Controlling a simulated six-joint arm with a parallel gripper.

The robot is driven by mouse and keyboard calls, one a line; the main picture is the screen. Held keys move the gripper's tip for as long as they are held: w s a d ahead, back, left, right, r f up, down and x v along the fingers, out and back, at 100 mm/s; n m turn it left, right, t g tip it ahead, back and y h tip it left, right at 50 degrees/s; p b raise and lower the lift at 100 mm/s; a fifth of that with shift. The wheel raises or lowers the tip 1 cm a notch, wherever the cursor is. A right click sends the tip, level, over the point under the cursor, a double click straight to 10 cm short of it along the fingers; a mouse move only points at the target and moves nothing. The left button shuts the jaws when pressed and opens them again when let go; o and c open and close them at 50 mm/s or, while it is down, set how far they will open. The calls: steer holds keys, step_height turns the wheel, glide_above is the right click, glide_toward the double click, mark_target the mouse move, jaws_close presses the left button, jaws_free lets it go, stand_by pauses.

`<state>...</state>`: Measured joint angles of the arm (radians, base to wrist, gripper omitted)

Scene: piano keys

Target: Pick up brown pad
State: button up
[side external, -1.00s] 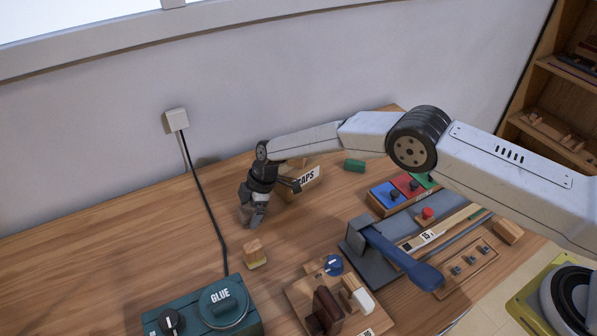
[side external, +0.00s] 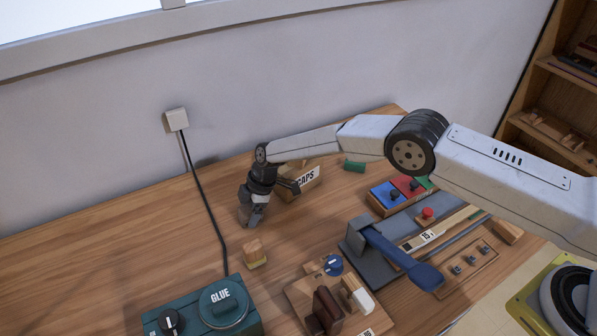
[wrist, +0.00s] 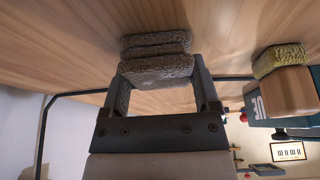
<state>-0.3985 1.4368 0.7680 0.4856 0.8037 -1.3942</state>
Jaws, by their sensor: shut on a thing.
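My gripper (side external: 249,220) points down at the tabletop, left of the CAPS box in the side view. In the wrist view its two dark fingers (wrist: 160,80) are shut on a rough grey-brown pad (wrist: 157,68), which spans the gap between them. Similar rough layers show just beyond it, close against it; I cannot tell if they are separate pads. In the side view the pad is mostly hidden by the fingers, low at the table surface. I cannot tell whether it is clear of the wood.
A wooden block with a yellow pad (side external: 255,256) stands nearer the camera. The CAPS box (side external: 303,183) is close on the right. A black cable (side external: 203,200) runs down to the teal GLUE box (side external: 205,312). The table's left side is clear.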

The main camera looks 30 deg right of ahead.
mark_target(244, 212)
steer(key=shift+r, duration=0.1)
steer(key=shift+r, duration=1.6)
steer(key=shift+s+d+r, duration=0.25)
steer(key=shift+s+r, duration=0.35)
steer(key=shift+r, duration=0.15)
steer(key=s+d+r, duration=0.5)
steer(key=s+r, duration=0.3)
steer(key=s, duration=0.3)
steer(key=shift+s, duration=0.25)
steer(key=shift+d, duration=0.1)
